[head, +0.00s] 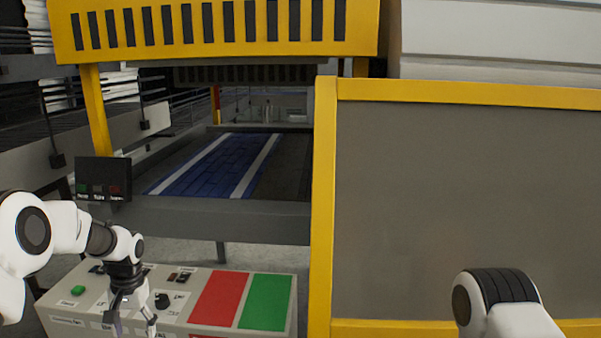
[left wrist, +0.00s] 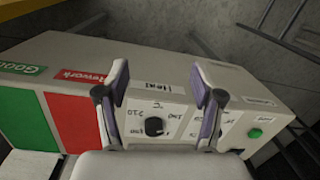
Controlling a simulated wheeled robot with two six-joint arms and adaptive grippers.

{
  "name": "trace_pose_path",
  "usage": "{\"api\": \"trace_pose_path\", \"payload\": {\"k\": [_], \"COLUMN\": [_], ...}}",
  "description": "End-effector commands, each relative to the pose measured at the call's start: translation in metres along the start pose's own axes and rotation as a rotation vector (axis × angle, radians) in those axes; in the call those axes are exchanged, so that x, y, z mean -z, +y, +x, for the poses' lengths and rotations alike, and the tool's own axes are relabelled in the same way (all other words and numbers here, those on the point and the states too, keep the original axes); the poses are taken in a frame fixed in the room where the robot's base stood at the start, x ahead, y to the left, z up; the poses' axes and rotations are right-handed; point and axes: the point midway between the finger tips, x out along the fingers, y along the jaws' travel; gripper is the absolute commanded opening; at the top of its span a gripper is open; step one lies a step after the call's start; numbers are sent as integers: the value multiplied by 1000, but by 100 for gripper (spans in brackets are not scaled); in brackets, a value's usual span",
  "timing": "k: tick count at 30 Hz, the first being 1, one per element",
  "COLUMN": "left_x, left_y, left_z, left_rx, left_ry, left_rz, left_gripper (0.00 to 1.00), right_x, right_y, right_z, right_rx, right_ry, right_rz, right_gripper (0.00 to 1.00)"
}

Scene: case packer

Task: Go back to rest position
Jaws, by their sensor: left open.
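My left gripper (head: 134,318) hangs in front of a light control box at the lower left of the head view. In the left wrist view its two fingers (left wrist: 162,105) are apart with nothing between them. A black knob (left wrist: 155,126) on the box shows between and beyond the fingers; I cannot tell how far off it is. My right arm (head: 497,300) shows only in part at the lower right of the head view, and its gripper is out of the frame.
The control box (head: 60,318) has a green button (head: 77,290), a red panel (head: 221,298) and a green panel (head: 265,301). Behind it is a conveyor with a blue belt (head: 205,172). A yellow-framed grey panel (head: 460,200) fills the right side. A small black button box (head: 103,178) hangs at left.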

Motion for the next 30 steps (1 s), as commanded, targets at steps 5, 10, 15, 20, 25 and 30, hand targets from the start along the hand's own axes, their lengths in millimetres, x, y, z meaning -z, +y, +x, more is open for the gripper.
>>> {"api": "trace_pose_path", "payload": {"k": [5,10,15,20,25,30], "left_x": [-30,-75,-152,-273,-378,-365], "left_y": [14,33,61,91,103,101], "left_z": [49,107,189,268,285,271], "left_rx": [11,10,-11,-55,-80,-77], "left_ry": [-110,-223,-328,-377,-247,5], "left_rz": [29,62,104,128,101,69], "left_gripper": [67,67,67,67,67,67], "right_x": [0,0,0,0,0,0], "right_y": [0,0,0,0,0,0], "right_z": [6,11,19,28,31,30], "right_rx": [0,0,0,0,0,0], "right_ry": [0,-1,-1,0,-1,-1], "right_rz": [0,0,0,0,0,0], "right_gripper": [47,47,47,47,47,47]}}
